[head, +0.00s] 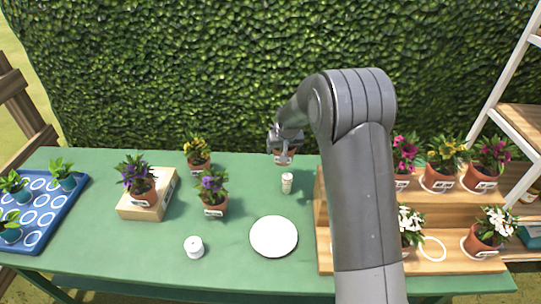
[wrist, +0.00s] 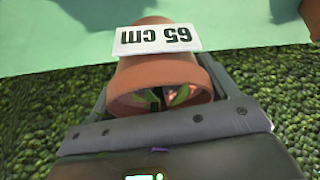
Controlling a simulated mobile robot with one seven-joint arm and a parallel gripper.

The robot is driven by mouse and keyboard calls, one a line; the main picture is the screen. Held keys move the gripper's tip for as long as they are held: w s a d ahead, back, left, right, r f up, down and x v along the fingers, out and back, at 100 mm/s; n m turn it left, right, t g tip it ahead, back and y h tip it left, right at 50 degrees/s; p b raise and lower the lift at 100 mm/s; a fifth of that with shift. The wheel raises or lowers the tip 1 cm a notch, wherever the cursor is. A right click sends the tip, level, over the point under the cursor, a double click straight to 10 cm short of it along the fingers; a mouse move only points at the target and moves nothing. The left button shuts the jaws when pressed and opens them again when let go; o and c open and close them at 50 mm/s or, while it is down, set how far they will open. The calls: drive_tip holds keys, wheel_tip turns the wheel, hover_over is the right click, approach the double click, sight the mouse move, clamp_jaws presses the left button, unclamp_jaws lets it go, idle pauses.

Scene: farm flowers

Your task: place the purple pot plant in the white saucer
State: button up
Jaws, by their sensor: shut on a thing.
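The white saucer (head: 274,237) lies empty near the front middle of the green table. One purple pot plant (head: 212,190) stands upright on the table, back and left of the saucer. Another purple pot plant (head: 138,178) stands on a wooden block further left. My gripper (head: 284,152) is at the table's back edge, shut on a terracotta pot (wrist: 158,72) with a "65 cm" label that appears upside down in the wrist view.
A small white jar (head: 287,183) stands between my gripper and the saucer. A white round container (head: 194,247) is left of the saucer. A yellow plant (head: 197,152) is at the back. A stepped wooden stand (head: 330,250) holds pots at right; a blue tray (head: 50,213) is at left.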

drive_tip(key=r, duration=0.4)
drive_tip(key=d+r, duration=0.1)
drive_tip(key=r, duration=0.1)
drive_tip(key=shift+s, duration=0.15)
drive_tip(key=s+f+n+g+y, duration=0.1)
drive_tip(key=s+f+n+y, duration=0.1)
drive_tip(key=s+n, duration=0.45)
drive_tip(key=n+g+y, duration=0.2)
drive_tip(key=n+g, duration=0.3)
drive_tip(key=n, duration=0.7)
hover_over(271, 238)
wheel_tip(271, 238, down, 2)
drive_tip(key=f, duration=0.1)
wheel_tip(271, 238, down, 11)
drive_tip(key=shift+r, duration=0.2)
drive_tip(key=shift+f, duration=0.1)
drive_tip(key=o, duration=1.3)
drive_tip(key=shift+c, duration=0.2)
drive_tip(key=v, duration=1.2)
drive_tip(key=shift+r, duration=0.25)
